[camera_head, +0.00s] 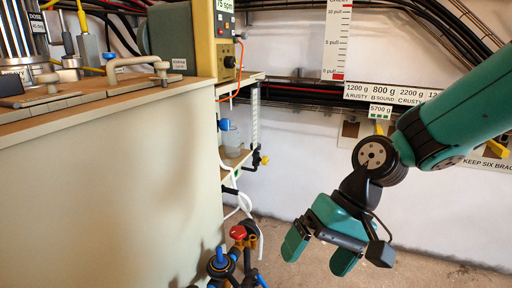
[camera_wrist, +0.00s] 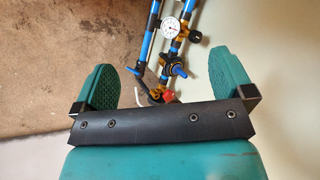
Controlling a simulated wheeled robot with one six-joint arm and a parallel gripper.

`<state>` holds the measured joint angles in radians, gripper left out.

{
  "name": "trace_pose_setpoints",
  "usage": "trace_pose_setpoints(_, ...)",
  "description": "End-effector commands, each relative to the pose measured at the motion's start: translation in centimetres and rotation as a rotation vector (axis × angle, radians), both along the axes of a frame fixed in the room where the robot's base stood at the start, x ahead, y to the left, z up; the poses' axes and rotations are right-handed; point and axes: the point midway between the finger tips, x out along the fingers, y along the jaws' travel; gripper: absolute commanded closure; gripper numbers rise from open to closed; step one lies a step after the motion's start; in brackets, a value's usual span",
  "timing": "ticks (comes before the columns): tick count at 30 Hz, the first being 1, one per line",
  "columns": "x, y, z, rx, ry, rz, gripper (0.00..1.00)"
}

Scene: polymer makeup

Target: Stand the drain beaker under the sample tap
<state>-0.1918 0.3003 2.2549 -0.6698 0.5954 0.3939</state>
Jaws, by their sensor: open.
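My gripper (camera_head: 319,254) hangs over the floor to the right of the cream cabinet, pointing down, with its two green fingers apart and nothing between them. In the wrist view my gripper (camera_wrist: 162,75) also shows wide open and empty. A clear vessel (camera_head: 231,140), which looks like the beaker, stands on a small shelf at the cabinet's right side, left of and well apart from my gripper. A blue fitting (camera_head: 224,125) is at its upper left. A black valve with a yellow handle (camera_head: 260,159) sits just to its right. I cannot tell which of these is the sample tap.
The cream cabinet (camera_head: 110,180) fills the left. Pipework with a red knob (camera_head: 237,232) and blue handles rises near the floor; in the wrist view it has a gauge (camera_wrist: 170,28). A white hose (camera_head: 226,175) hangs below the shelf. Floor at right is clear.

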Motion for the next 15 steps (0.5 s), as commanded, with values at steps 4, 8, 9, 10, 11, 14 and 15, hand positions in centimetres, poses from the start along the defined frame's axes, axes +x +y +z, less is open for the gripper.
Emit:
trace_pose_setpoints(4, -4.0, -1.6, 5.8, -0.032, -0.159, 0.136, 0.01)
trace_pose_setpoints(8, -6.9, -2.8, 8.3, -0.057, -0.256, 0.227, 0.01)
trace_pose_setpoints(9, -7.6, -3.2, 8.9, -0.065, -0.283, 0.250, 0.01)
trace_pose_setpoints(10, -8.2, -3.5, 9.3, -0.069, -0.301, 0.269, 0.01)
trace_pose_setpoints(11, -8.7, -3.8, 9.7, -0.075, -0.318, 0.284, 0.01)
trace_pose_setpoints(14, -10.5, -4.6, 10.8, -0.092, -0.374, 0.337, 0.01)
trace_pose_setpoints(15, -11.2, -5.0, 11.2, -0.099, -0.396, 0.358, 0.01)
